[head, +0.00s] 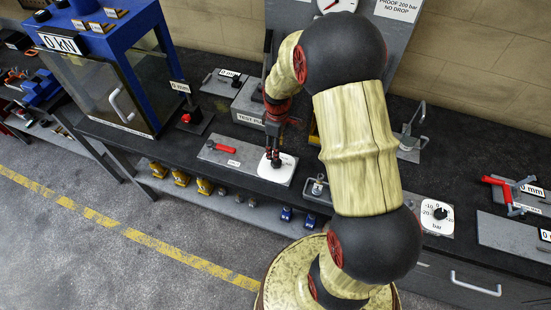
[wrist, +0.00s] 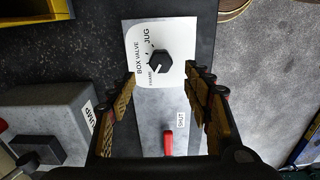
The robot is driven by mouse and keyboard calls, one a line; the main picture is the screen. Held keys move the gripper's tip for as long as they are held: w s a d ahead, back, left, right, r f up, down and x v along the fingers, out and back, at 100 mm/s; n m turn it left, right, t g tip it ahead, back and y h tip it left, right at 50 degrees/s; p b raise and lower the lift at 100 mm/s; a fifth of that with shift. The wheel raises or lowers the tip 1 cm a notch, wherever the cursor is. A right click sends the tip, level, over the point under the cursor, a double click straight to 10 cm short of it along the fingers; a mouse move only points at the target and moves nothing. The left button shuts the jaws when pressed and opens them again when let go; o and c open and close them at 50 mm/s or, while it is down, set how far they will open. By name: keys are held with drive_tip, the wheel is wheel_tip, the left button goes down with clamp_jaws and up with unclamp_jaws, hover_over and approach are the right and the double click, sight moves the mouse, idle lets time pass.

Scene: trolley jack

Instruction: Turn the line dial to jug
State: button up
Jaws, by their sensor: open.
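The line dial is a black knob (wrist: 158,63) on a white plate (wrist: 180,38) marked BOX VALVE, JUG and FRAME in the wrist view. A pale mark on the knob appears to point lower left, toward FRAME; JUG is above the knob. In the head view the dial plate (head: 284,172) lies on the bench, with the knob partly hidden by my fingers. My gripper (head: 273,155) is open and points down over the dial. In the wrist view my gripper's fingers (wrist: 160,80) stand either side of the knob's near side, apart from it in the picture; the height gap is unclear.
A red lever (wrist: 168,143) labelled SHUT lies on the same grey panel; it also shows in the head view (head: 222,148). A grey test pump block (head: 250,105) stands behind the dial. A small metal fitting (head: 317,187) stands to the right. The bench edge is close in front.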

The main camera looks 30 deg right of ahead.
sight(276, 163)
wheel_tip(276, 163, down, 8)
drive_tip(key=shift+r, duration=0.2)
drive_tip(key=c, duration=0.3)
drive_tip(key=c, duration=0.8)
drive_tip(key=shift+c, duration=0.3)
